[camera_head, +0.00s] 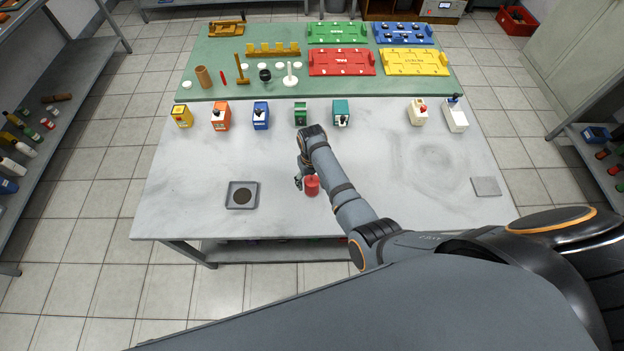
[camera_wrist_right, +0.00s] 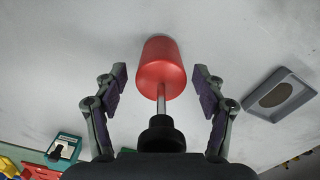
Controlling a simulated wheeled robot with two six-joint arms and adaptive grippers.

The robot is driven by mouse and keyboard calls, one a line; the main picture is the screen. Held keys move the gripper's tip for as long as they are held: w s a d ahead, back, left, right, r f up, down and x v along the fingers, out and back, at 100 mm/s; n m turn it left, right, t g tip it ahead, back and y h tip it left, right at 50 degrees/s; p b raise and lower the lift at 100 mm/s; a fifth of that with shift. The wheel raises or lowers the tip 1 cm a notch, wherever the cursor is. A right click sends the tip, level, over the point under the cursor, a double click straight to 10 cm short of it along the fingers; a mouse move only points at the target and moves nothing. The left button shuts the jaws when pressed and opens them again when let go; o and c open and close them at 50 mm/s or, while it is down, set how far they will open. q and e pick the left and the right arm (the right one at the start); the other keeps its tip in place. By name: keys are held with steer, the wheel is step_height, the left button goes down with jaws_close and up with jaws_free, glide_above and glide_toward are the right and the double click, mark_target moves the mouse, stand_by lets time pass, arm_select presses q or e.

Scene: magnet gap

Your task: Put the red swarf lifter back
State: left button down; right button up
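The red swarf lifter (camera_head: 312,187) is on the front part of the grey table, right of the grey tray. In the right wrist view it shows as a red cylinder (camera_wrist_right: 161,70) with a thin metal rod and a black knob (camera_wrist_right: 161,135) toward the camera. My right gripper (camera_head: 302,181) is at the lifter. In the right wrist view its two fingers (camera_wrist_right: 160,82) are open, one on each side of the lifter, with a visible gap on both sides. My left gripper is not in view.
The grey tray (camera_head: 231,204) holds a dark round patch. A flat grey square plate (camera_head: 486,186) lies at the table's right. Several small coloured boxes, including a teal one (camera_head: 340,116), stand in a row behind. The table between lifter and plate is mostly clear beyond my arm.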

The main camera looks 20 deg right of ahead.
steer(key=shift+r, duration=0.1)
step_height(320, 180, up, 8)
steer(key=p, duration=0.8)
step_height(320, 180, up, 3)
steer(key=shift+r+p, duration=0.15)
steer(key=shift+p, duration=0.15)
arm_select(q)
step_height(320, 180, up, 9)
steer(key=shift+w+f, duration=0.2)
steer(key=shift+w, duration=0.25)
arm_select(e)
steer(key=shift+r, duration=0.5)
